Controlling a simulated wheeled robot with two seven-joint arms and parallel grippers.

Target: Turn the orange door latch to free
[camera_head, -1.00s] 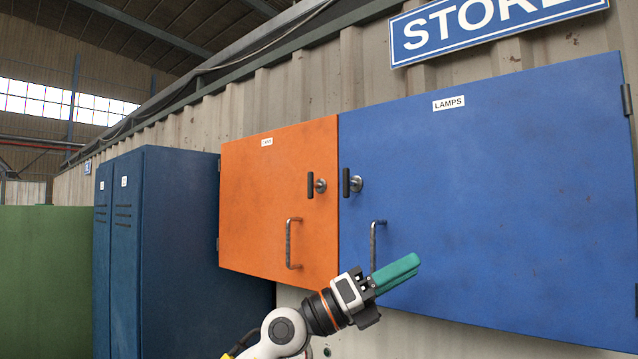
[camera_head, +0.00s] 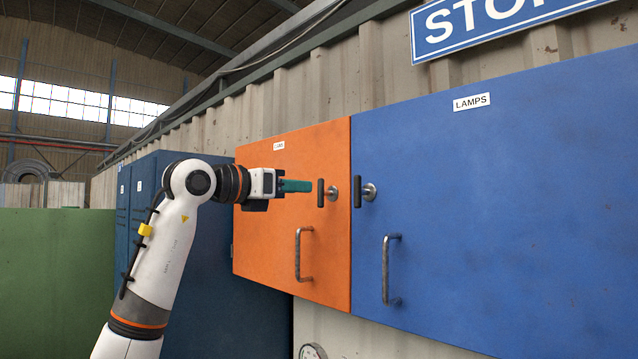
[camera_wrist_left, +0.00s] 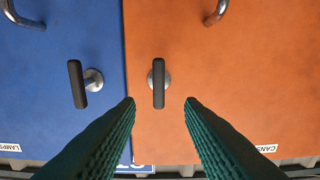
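The orange door (camera_head: 285,240) has a dark bar latch (camera_head: 321,193) on a round metal base near its right edge. The bar stands upright. My left gripper (camera_head: 309,186) comes in from the left, with teal fingertips just left of the latch bar in the head view. In the left wrist view, which is upside down, the orange door's latch (camera_wrist_left: 159,84) appears beyond and between my two separated fingers (camera_wrist_left: 160,103). The gripper is open, with nothing held. The latch appears clear of the fingers. My right gripper is out of view.
A blue door (camera_head: 500,200) adjoins on the right, with its own upright dark latch (camera_head: 357,192) close by. Metal pull handles (camera_head: 300,254) project from both doors below the latches. Blue lockers (camera_head: 150,255) stand at the left.

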